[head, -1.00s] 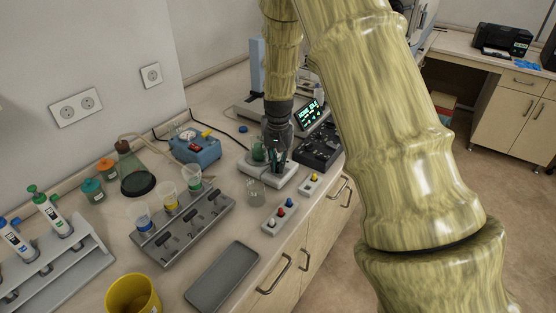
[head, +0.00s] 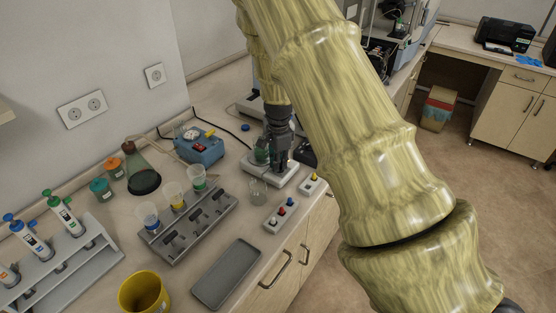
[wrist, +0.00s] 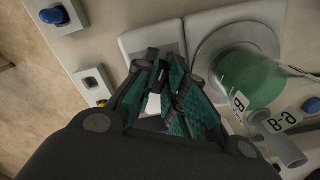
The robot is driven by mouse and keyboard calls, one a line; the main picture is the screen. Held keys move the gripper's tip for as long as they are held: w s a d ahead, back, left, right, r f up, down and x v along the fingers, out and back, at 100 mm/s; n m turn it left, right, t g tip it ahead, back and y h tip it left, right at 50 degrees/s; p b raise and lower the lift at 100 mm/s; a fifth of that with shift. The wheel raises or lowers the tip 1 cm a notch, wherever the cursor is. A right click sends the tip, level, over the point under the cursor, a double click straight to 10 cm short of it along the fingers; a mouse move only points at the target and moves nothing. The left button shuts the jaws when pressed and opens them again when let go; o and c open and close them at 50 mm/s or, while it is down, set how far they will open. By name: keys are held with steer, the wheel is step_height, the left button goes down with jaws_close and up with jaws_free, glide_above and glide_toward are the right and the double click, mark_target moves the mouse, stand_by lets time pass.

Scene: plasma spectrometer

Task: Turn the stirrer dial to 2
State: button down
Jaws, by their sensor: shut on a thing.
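The stirrer (head: 286,180) is a low white unit on the counter. It also shows in the wrist view (wrist: 150,40), with a round grey plate (wrist: 205,55) carrying a vessel of green liquid (wrist: 255,80), which shows in the head view too (head: 261,151). My gripper (head: 279,164) points down over the end of the stirrer beside the vessel. In the wrist view its teal-padded fingers (wrist: 164,98) are shut on the stirrer dial. The fingers hide most of the dial, with a small pale patch between them. The dial's number marks cannot be read.
A clear beaker (head: 258,190) and small button boxes (head: 280,217) stand close in front of the stirrer. A blue device (head: 199,146), a grey rack with colored cups (head: 195,225) and a grey tray (head: 226,274) lie to the left. My arm covers the area right of the stirrer.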

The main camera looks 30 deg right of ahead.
steer(key=shift+d+m+p, duration=0.1)
steer(key=shift+m+p, duration=0.35)
steer(key=shift+m, duration=0.85)
steer(key=c, duration=1.5)
jaws_free()
steer(key=shift+r, duration=0.1)
steer(key=shift+r, duration=3.85)
